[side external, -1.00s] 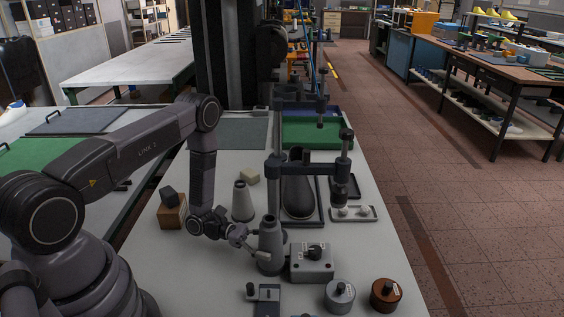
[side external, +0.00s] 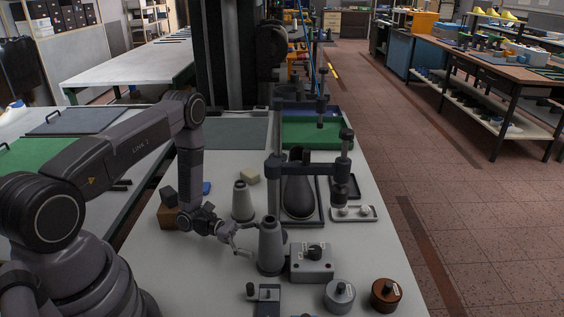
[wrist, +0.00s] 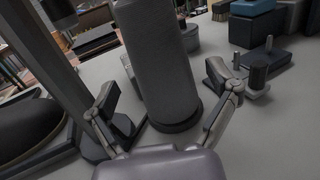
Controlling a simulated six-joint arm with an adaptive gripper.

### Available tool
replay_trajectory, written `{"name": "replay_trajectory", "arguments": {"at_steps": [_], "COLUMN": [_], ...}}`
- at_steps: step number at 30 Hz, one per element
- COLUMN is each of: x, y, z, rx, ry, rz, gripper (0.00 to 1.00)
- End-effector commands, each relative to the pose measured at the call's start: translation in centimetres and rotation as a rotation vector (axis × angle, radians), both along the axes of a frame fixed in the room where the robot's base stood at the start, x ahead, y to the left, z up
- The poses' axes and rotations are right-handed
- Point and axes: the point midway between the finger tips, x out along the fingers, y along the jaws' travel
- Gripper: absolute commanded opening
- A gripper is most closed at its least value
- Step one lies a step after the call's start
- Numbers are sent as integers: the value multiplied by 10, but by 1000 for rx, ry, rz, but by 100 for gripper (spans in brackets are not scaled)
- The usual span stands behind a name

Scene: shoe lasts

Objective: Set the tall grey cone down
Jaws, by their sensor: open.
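The tall grey cone (side external: 271,247) stands upright on the pale bench in the side view, beside a grey box with a dark knob. My gripper (side external: 248,240) is just left of the cone, with its fingers spread. In the wrist view the cone (wrist: 160,65) rises in front of my open gripper (wrist: 165,90), between the lines of the two fingers. Visible gaps separate its lower part from both fingers. Its dark base ring rests on the bench, and its top is cut off in this view.
A paler cone (side external: 242,201) stands behind my gripper. The knobbed grey box (side external: 312,264) is close on the tall cone's right. A dark shoe last (side external: 299,190) lies in a tray behind, under a post with an arm. Silver (side external: 340,296) and brown (side external: 386,294) round pieces stand front right.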

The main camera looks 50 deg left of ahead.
Motion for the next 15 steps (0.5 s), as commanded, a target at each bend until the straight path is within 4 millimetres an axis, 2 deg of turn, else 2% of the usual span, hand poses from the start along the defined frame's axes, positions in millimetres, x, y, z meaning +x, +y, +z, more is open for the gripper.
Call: {"name": "replay_trajectory", "arguments": {"at_steps": [2, 9, 15], "x": [-6, -7, -7], "y": [19, 17, 16], "z": [0, 49, 71], "rx": [1, 2, 6], "ry": [-1, -2, -7], "rz": [8, -1, -10], "gripper": [87, 87, 87]}}
